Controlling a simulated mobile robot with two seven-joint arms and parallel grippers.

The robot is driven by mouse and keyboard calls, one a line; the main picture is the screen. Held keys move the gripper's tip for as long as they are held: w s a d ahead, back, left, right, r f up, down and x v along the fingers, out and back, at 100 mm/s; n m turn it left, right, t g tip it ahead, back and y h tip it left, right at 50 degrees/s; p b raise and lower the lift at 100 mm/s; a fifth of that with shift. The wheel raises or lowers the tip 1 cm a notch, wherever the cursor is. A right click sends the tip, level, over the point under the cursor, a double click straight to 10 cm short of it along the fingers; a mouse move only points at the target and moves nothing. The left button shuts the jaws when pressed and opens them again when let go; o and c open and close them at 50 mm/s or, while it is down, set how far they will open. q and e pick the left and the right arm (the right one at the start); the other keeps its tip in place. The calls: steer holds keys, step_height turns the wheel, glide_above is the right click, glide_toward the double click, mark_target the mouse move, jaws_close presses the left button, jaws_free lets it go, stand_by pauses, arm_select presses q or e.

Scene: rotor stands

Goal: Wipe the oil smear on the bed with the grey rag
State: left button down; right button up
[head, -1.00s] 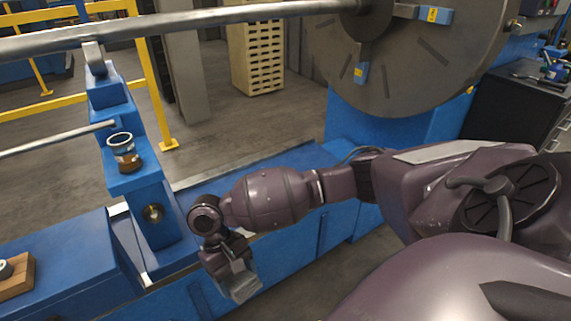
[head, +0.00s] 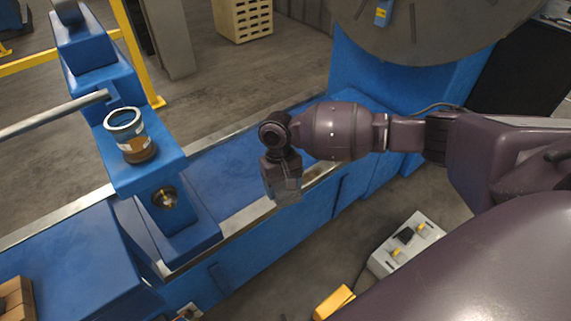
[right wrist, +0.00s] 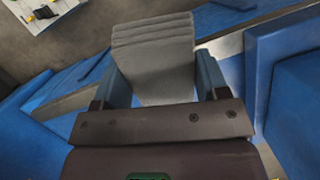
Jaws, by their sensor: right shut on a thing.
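My right gripper (head: 284,190) is over the near edge of the blue bed (head: 225,187) in the head view. It is shut on the grey rag (right wrist: 155,60), which shows as a folded, ridged pad between the two fingers in the right wrist view. In the head view the rag is hard to make out at the gripper's tip. I cannot tell whether the rag touches the bed. I make out no oil smear; my arm and gripper cover part of the bed. My left gripper is in neither view.
A blue stand (head: 150,170) on the left carries a jar (head: 130,135) with brown contents. A large grey disc (head: 420,25) stands at the back right. A grey control box (head: 405,244) with yellow knobs is on the floor.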

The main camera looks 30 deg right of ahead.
steer(key=w+d+f+t+b, duration=0.1)
steer(key=w+d+f+b, duration=0.1)
steer(key=w+f, duration=0.1)
steer(key=w+d+f+t+b, duration=0.1)
steer(key=w+d+f+b, duration=0.1)
steer(key=w+d+f, duration=0.1)
steer(key=w+d+f+b, duration=0.2)
steer(key=w+f, duration=0.2)
steer(key=f, duration=0.1)
steer(key=shift+w+d+f+m+t+h, duration=0.1)
steer(key=shift+w+d+m+t+h, duration=0.1)
steer(key=shift+d+m+t+h, duration=0.15)
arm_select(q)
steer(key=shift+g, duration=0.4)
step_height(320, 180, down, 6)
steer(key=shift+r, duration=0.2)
